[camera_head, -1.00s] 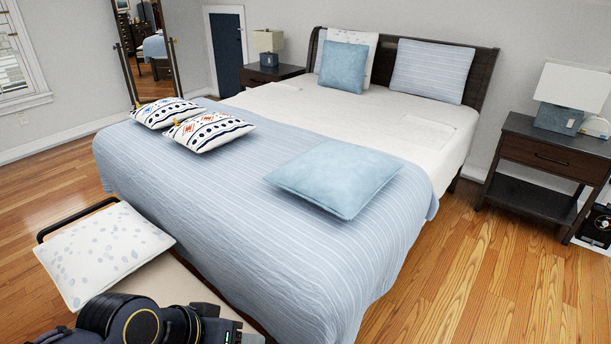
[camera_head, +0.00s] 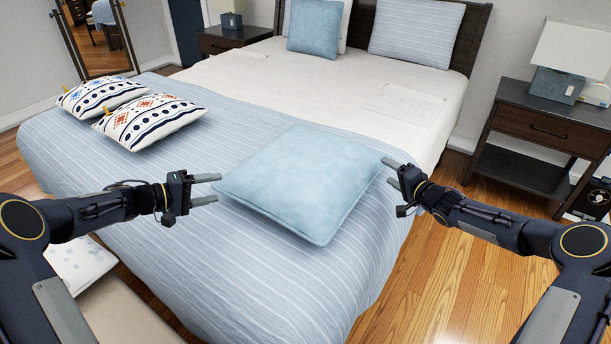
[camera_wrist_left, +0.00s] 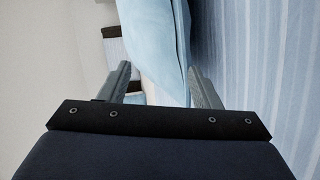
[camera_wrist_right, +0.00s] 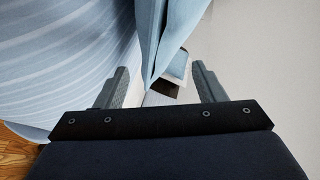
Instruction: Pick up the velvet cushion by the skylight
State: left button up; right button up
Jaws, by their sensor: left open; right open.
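A light blue velvet cushion (camera_head: 300,182) lies flat on the striped blue cover near the foot of the bed. My left gripper (camera_head: 208,188) is open at its left corner, with the fingers pointing at the cushion. My right gripper (camera_head: 388,172) is open beside its right corner. In the left wrist view, the cushion (camera_wrist_left: 155,35) shows ahead between the open fingers. In the right wrist view, the cushion's corner (camera_wrist_right: 160,40) shows ahead between the fingers. I cannot tell whether either gripper touches it.
Two patterned cushions (camera_head: 150,122) lie on the bed to the left. A second blue cushion (camera_head: 318,28) and a striped pillow (camera_head: 415,32) lean at the headboard. A nightstand (camera_head: 540,130) stands at the right. A spotted white cushion (camera_head: 80,268) is low at the left, partly behind my arm.

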aim_at(239, 194)
pick_arm(q)
jog(key=shift+s+d+f+g+h, duration=0.15)
jog(key=shift+s+f+g, duration=0.15)
jog(key=shift+f, duration=0.25)
jog(key=shift+s+d+f+g+h, duration=0.15)
jog(key=shift+s+f+g, duration=0.1)
jog(key=shift+f, duration=0.25)
pick_arm(e)
jog(key=shift+w+f, duration=0.1)
jog(key=shift+f, duration=0.5)
pick_arm(q)
jog(key=shift+a, duration=0.1)
pick_arm(e)
jog(key=shift+m, duration=0.3)
pick_arm(q)
jog(key=shift+w+d+f, duration=0.1)
jog(key=shift+w+d, duration=0.1)
jog(key=shift+d, duration=0.3)
pick_arm(e)
jog(key=shift+w+a, duration=0.3)
jog(key=shift+w, duration=0.1)
pick_arm(q)
jog(key=x, duration=0.6)
jog(key=shift+w+d+f, duration=0.1)
jog(key=shift+w+d, duration=0.15)
pick_arm(e)
jog(key=x, duration=0.6)
jog(key=shift+w+a, duration=0.2)
jog(key=shift+w, duration=0.15)
